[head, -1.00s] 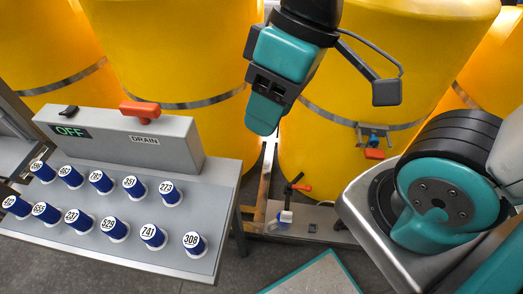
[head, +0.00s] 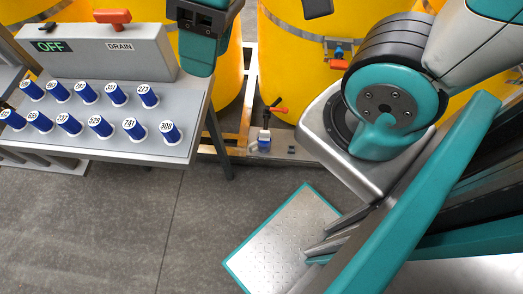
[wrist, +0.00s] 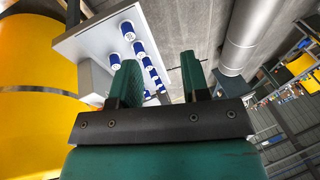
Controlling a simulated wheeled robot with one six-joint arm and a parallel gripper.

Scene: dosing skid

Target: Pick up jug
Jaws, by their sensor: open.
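A small white and blue vessel (head: 264,142), which looks like the jug, stands low beneath a red-handled tap (head: 273,107) in the head view. It is too small to make out its handle or contents. My gripper (head: 197,58) is at the top of the head view, beside the grey control box, well apart from the jug. In the wrist view my gripper (wrist: 157,75) has its two teal fingers spread with nothing held between them. The jug is not visible in the wrist view.
A grey bench (head: 185,152) carries several numbered blue-and-white caps and a box (head: 95,55) reading OFF and DRAIN, with a red lever. Yellow tanks (head: 285,55) stand behind. Grey floor (head: 110,225) is open in front of the bench.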

